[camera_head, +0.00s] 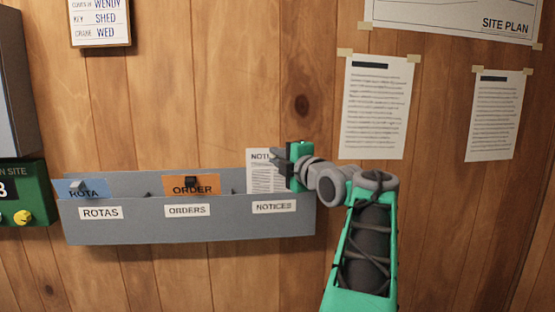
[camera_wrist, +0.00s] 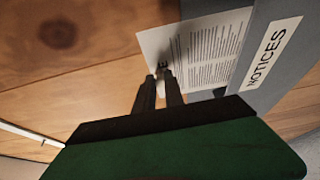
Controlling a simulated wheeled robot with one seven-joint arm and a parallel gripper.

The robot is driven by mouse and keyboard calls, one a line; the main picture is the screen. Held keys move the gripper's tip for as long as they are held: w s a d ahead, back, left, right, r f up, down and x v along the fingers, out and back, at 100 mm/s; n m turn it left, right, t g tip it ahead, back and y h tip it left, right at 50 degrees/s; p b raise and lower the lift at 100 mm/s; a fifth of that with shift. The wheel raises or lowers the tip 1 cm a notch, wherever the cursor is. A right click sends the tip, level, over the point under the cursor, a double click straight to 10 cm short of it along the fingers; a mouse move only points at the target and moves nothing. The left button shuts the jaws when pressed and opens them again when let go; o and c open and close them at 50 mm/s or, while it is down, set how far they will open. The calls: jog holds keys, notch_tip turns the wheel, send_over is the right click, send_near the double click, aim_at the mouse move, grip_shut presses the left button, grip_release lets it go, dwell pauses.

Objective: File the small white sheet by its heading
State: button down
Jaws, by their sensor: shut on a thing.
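The small white sheet (camera_head: 262,176) has a heading starting "NOTI", the rest hidden by my gripper. It stands at the NOTICES compartment of the grey wall rack (camera_head: 190,232), its lower part behind the front wall. My gripper (camera_head: 288,170) is shut on the sheet's right edge. In the wrist view the fingers (camera_wrist: 164,72) pinch the white sheet (camera_wrist: 205,50), and the rack front with the NOTICES label (camera_wrist: 272,52) is close beside it. I cannot tell whether the sheet touches the compartment floor.
The rack's other compartments are labelled ROTAS (camera_head: 100,213) and ORDERS (camera_head: 187,210), with a blue ROTA card (camera_head: 82,188) and an orange ORDER card (camera_head: 191,186) in them. Printed sheets (camera_head: 377,105) are taped to the wooden wall at right. A green box (camera_head: 30,190) is at far left.

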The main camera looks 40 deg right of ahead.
aim_at(270, 166)
jog(key=shift+f, duration=0.3)
notch_tip(270, 166, down, 3)
jog(key=b, duration=0.4)
jog(key=shift+f+b, duration=0.1)
jog(key=shift+b, duration=0.2)
jog(key=c, duration=1.3)
grip_release()
jog(key=shift+c, duration=0.2)
